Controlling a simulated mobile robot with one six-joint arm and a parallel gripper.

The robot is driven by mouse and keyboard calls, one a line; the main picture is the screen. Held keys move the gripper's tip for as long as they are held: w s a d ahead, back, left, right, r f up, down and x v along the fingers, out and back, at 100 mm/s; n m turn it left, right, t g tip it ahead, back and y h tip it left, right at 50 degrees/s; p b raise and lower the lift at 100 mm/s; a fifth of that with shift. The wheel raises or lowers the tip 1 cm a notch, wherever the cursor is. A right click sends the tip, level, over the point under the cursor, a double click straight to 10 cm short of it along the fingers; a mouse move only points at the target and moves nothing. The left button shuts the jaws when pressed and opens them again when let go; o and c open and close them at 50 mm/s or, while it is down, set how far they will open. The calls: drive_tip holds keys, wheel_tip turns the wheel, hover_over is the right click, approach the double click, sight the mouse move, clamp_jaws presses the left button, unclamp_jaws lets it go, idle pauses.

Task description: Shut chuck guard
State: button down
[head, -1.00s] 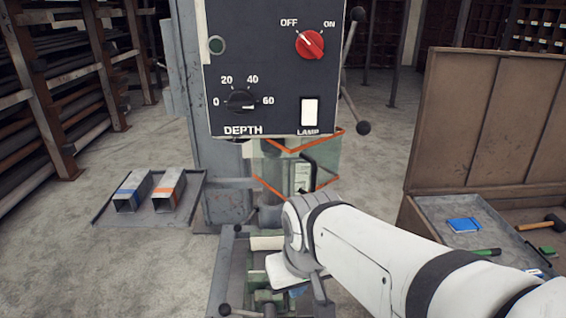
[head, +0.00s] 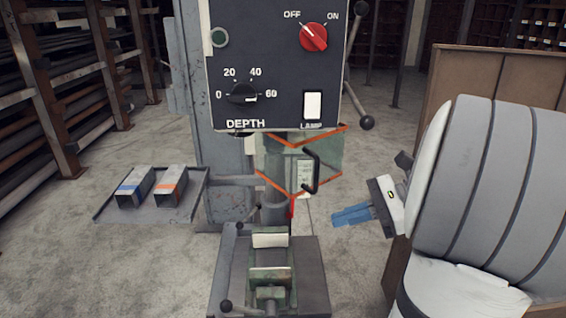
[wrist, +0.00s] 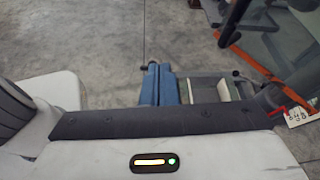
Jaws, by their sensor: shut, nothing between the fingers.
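The chuck guard (head: 275,165) is a clear panel box with orange edges, below the drill press control panel in the head view. Its two faces meet in a front corner and it stands across the front of the spindle area. A black handle (head: 315,170) is on its right face. I cannot tell whether it is fully latched. A clear, orange-edged panel shows at the upper right of the wrist view (wrist: 268,70). My gripper (head: 338,217) has blue fingers, shut and empty, to the lower right of the guard and apart from it. The fingers also show in the wrist view (wrist: 158,72).
The control panel (head: 275,65) has a red switch pointing to OFF. A vise (head: 270,275) sits below the guard. A tray (head: 190,212) with two metal tubes is at left. A brown wooden panel (head: 480,75) stands at right behind my arm. Floor is open at front left.

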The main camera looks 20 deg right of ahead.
drive_tip(key=s+d+r+m+t+y, duration=0.1)
drive_tip(key=d+r+m+t, duration=0.15)
drive_tip(key=d, duration=0.35)
drive_tip(key=s+d+r+m+t+y, duration=0.1)
drive_tip(key=d+r+m+t, duration=0.15)
drive_tip(key=d, duration=0.25)
drive_tip(key=p, duration=0.1)
approach(306, 153)
drive_tip(key=a+f, duration=0.4)
drive_tip(key=f, duration=0.1)
drive_tip(key=shift+w+d+r+t, duration=0.1)
drive_tip(key=shift+w+r+t, duration=0.05)
drive_tip(key=shift+w+t, duration=0.3)
